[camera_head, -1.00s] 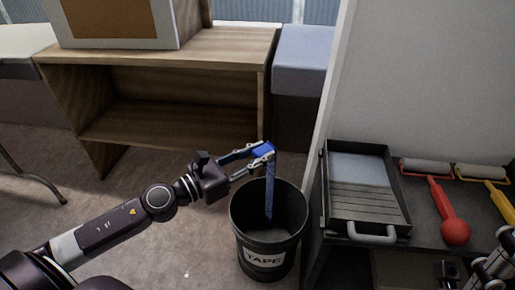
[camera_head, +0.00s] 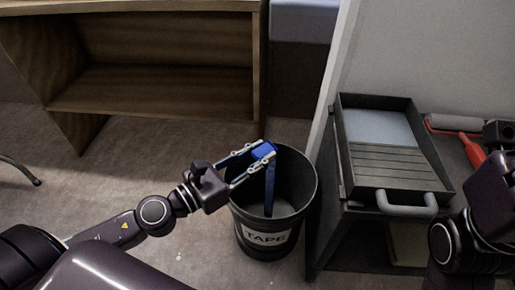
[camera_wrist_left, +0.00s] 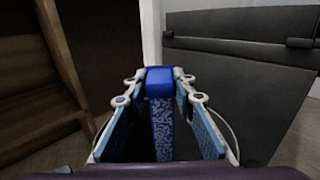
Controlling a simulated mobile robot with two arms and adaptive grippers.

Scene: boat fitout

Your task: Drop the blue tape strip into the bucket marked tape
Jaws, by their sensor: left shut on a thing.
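The blue tape strip (camera_head: 269,190) hangs down from my left gripper (camera_head: 262,151), its lower part inside the mouth of the bucket. The black bucket (camera_head: 302,194) carries a white TAPE label (camera_head: 266,238) and stands on the floor. My left gripper is shut on the strip's top end, above the bucket's opening. In the left wrist view the strip (camera_wrist_left: 162,130) hangs between the two fingers, its bright blue top (camera_wrist_left: 159,82) at the fingertips. My right arm shows at the right edge; its gripper's fingertips are not visible.
A wooden shelf unit (camera_head: 150,88) stands behind at the left. A dark bench right of the bucket bears a paint tray (camera_head: 385,160) with a grey handle and a red-handled roller (camera_head: 472,150).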

